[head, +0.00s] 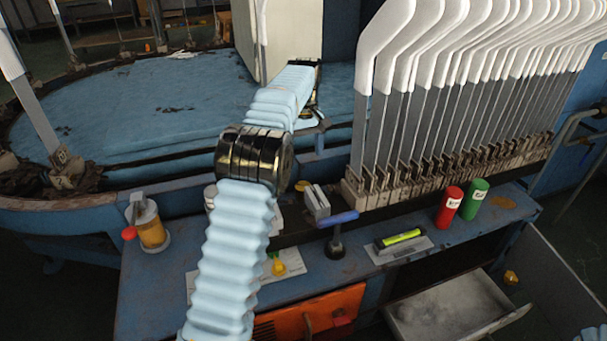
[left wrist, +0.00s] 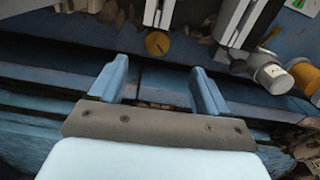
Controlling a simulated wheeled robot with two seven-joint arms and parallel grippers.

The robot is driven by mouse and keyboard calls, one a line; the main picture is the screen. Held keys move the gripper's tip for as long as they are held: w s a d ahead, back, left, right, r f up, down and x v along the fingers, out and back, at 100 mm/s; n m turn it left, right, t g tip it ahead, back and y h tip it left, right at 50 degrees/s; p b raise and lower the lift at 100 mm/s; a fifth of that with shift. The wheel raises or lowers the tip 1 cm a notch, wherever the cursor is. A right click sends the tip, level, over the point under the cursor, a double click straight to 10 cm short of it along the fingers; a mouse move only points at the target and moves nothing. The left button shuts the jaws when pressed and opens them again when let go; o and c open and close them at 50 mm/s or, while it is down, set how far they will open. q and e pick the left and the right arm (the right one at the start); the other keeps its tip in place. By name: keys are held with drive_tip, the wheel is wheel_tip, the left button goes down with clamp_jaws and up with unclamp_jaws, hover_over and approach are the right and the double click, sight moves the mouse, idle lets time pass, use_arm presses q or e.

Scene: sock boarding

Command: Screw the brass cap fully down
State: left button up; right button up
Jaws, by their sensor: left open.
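A round, flat, brass-coloured disc (left wrist: 157,43), which looks like the brass cap, lies ahead of my left gripper (left wrist: 160,82) in the left wrist view, close to pale metal bars. The two blue fingers stand wide apart with nothing between them, and the disc is beyond their tips. In the head view my left gripper (head: 319,140) hangs over the back edge of the blue bench, near the rack of leg forms. A small brownish round thing (head: 303,185) below it may be the same cap. How far down it sits cannot be told. My right gripper is not in view.
A grey two-bar block (head: 317,203) and a blue-handled tool (head: 337,222) stand close by. An amber jar (head: 152,232) is at left. Red (head: 449,206) and green (head: 473,198) cylinders stand at right. An open drawer (head: 448,308) juts out in front.

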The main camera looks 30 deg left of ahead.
sight(304, 186)
use_arm(q)
drive_tip(key=f, duration=0.4)
drive_tip(key=f+b, duration=0.1)
drive_tip(key=f, duration=0.4)
drive_tip(key=f+b, duration=0.1)
drive_tip(key=f, duration=0.3)
drive_tip(key=shift+w+a+f, duration=0.2)
drive_tip(key=shift+w+f, duration=0.15)
drive_tip(key=shift+f, duration=0.05)
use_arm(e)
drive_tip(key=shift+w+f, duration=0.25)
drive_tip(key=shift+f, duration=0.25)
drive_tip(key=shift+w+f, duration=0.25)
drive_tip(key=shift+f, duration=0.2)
use_arm(q)
drive_tip(key=c, duration=1)
drive_tip(key=shift+c, duration=0.2)
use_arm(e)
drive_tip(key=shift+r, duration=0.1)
